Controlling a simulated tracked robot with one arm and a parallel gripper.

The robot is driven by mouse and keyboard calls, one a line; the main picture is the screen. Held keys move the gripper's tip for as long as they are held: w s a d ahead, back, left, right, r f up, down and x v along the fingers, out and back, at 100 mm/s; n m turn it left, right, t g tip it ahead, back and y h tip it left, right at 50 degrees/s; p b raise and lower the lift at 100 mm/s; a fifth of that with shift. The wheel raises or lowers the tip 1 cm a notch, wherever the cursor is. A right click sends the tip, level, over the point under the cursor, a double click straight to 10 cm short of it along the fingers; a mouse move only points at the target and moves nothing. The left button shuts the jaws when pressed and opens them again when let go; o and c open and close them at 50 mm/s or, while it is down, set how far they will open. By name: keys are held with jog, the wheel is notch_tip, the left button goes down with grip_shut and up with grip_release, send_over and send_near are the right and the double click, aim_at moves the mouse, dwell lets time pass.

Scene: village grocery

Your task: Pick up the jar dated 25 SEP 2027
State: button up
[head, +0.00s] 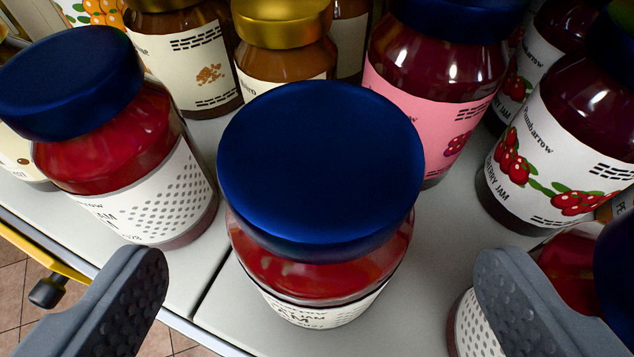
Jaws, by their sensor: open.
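A red jam jar with a blue lid (320,170) stands upright in the middle of the shelf. Its white label (325,312) is mostly hidden under the lid and shows no date I can read. Another blue-lidded red jar (110,135) stands to the left; its dotted white label carries small print ending in what looks like 28 or 2028. My gripper (320,310) is open, one finger at the lower left and one at the lower right. The middle jar stands beyond and between the fingertips, and nothing is held.
A jar with a pink label (425,105) and a cherry-label jar (560,150) stand behind on the right. Brown-filled jars, one gold-lidded (285,60), stand at the back. A partly hidden jar (575,265) is close by the right finger. The shelf edge (195,330) is at the lower left.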

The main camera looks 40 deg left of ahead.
jog(key=shift+f+p+x, duration=0.25)
jog(key=shift+p+x, duration=0.9)
jog(key=shift+x, duration=1.85)
jog(key=shift+s, duration=0.2)
jog(key=c, duration=1.5)
jog(key=shift+r, duration=0.1)
